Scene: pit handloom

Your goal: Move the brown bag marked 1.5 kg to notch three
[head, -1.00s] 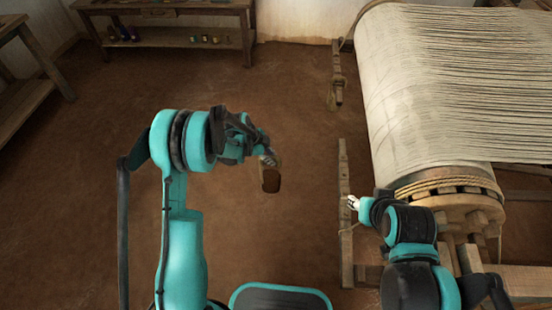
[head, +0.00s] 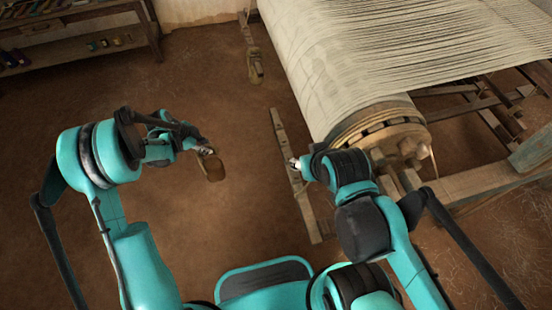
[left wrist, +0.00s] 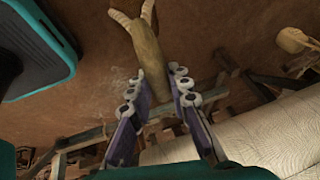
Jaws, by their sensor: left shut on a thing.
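My left gripper (head: 205,151) is shut on a brown bag (head: 211,169), which hangs just below it above the earth floor. In the left wrist view the bag (left wrist: 150,58) runs between the two fingers (left wrist: 158,98), with two ear-like ends at the top. No weight mark is readable. A wooden notched bar (head: 280,138) stands to the right of the bag, with a clear gap between them. My right gripper (head: 294,163) is beside this bar, partly hidden by its own arm; its jaws are too small to judge.
The loom's cloth beam (head: 335,75) with pale threads fills the right. A second bag (head: 255,68) hangs at another wooden bar farther back. A shelf table (head: 75,32) with small items stands at the upper left. The floor between is clear.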

